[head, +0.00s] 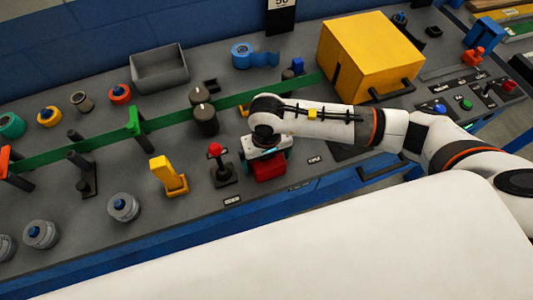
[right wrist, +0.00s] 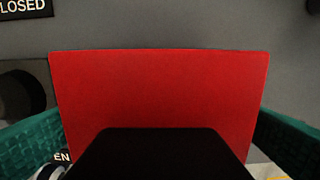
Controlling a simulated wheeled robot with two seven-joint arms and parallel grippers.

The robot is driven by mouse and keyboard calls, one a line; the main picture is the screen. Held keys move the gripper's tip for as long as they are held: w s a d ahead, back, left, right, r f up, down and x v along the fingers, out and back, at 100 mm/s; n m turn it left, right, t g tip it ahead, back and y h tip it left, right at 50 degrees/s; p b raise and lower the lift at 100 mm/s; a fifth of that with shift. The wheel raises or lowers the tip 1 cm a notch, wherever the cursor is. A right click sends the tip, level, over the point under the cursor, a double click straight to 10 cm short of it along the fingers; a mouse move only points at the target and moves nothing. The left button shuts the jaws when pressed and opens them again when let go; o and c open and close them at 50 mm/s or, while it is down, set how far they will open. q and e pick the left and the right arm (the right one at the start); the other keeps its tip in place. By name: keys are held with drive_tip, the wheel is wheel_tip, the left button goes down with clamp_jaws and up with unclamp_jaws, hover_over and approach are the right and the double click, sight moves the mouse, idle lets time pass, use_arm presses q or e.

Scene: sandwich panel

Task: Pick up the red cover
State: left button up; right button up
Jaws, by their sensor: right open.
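The red cover (head: 268,170) sits on the grey panel near its front edge, under my right gripper. It fills the middle of the right wrist view (right wrist: 160,85) as a flat red face. My right gripper (head: 266,160) points down over it and is open, with one teal finger on each side of the cover. Whether the fingers touch it cannot be told. A black part hides the lower middle of the cover in the right wrist view. My left gripper is not in view.
A red-knobbed joystick (head: 217,165) stands close to the left of the cover, and a yellow lever (head: 168,176) is farther left. A green belt (head: 80,147) runs behind. A large yellow box (head: 370,55) stands at the back right. A "CLOSED" label (right wrist: 25,8) lies near the cover.

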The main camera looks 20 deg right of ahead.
drive_tip(key=shift+f, duration=0.1)
drive_tip(key=c, duration=1.1)
wheel_tip(320, 180, up, 9)
drive_tip(key=b, duration=0.2)
drive_tip(key=shift+b, duration=0.3)
drive_tip(key=shift+r, duration=0.55)
drive_tip(key=shift+r, duration=0.1)
drive_tip(key=shift+r, duration=0.85)
